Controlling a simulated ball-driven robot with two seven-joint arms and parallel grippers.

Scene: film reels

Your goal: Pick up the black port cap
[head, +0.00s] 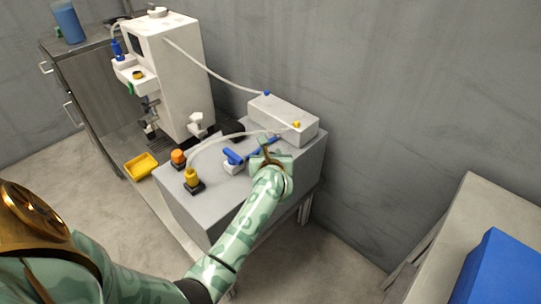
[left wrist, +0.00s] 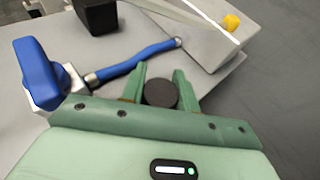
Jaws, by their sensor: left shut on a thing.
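The black port cap (left wrist: 160,93) is a small dark round disc in the left wrist view. It sits between the two green fingers of my left gripper (left wrist: 159,90), which is shut on it. In the head view my left gripper (head: 270,160) is over the right part of the grey table top, and the cap is hidden there by the hand. I cannot tell whether the cap is clear of the surface. My right gripper is not in view.
Beside the gripper are a blue-handled valve (left wrist: 42,75) and a blue hose (left wrist: 135,62). A white box (head: 283,117) with a yellow fitting (left wrist: 231,22) stands behind. A tall white machine (head: 178,80) and yellow tray (head: 141,166) are farther left.

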